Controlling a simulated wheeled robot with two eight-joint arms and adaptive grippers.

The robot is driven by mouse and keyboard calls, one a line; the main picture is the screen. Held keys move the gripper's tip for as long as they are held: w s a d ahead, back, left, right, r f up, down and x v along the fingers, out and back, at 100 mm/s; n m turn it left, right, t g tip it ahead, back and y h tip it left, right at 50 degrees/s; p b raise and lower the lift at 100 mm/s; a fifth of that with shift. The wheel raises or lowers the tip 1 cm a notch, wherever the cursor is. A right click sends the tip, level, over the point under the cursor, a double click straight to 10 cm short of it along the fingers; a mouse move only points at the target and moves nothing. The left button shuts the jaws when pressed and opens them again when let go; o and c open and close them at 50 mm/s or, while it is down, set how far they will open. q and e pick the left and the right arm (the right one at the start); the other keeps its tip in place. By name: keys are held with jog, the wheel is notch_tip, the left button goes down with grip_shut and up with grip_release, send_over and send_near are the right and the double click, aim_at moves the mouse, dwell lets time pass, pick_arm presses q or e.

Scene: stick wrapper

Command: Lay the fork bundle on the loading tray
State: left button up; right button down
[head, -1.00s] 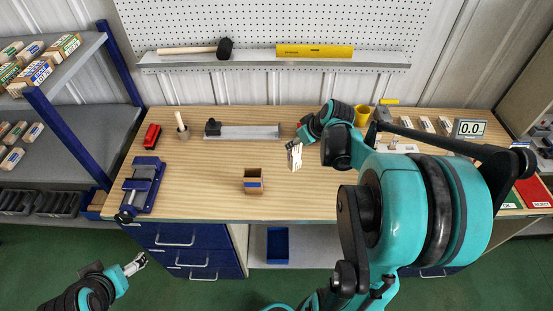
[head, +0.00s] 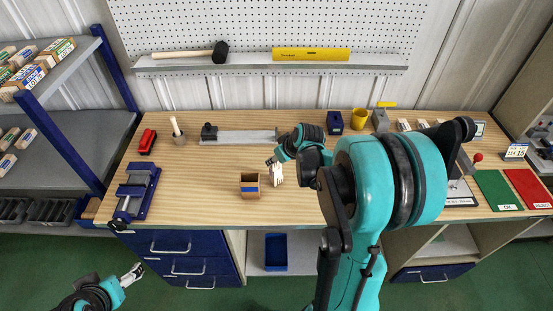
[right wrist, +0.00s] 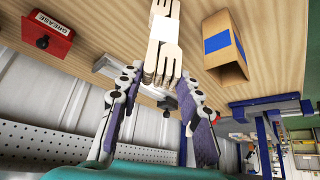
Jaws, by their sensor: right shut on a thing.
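The fork bundle (head: 277,177), pale wooden forks stacked together, hangs from my right gripper (head: 273,161) above the middle of the bench, just right of the open brown box. In the right wrist view the forks (right wrist: 163,48) stand between the two fingers of my right gripper (right wrist: 160,88), which is shut on them. A long flat grey metal tray (head: 250,136) with a black knobbed block at its left end lies behind; I take it for the loading tray. My left gripper (head: 133,274) is off the bench at the lower left; its opening is unclear.
The brown box (head: 250,184) with a blue band stands close left of the forks. A blue vise (head: 136,192), red grease tin (head: 147,140) and stick holder (head: 178,132) are on the left. A yellow cup (head: 359,118) is at the back. Bench between box and tray is clear.

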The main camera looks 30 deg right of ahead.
jog(key=c, duration=1)
grip_release()
jog(key=shift+f, duration=0.2)
jog(key=shift+c, duration=0.2)
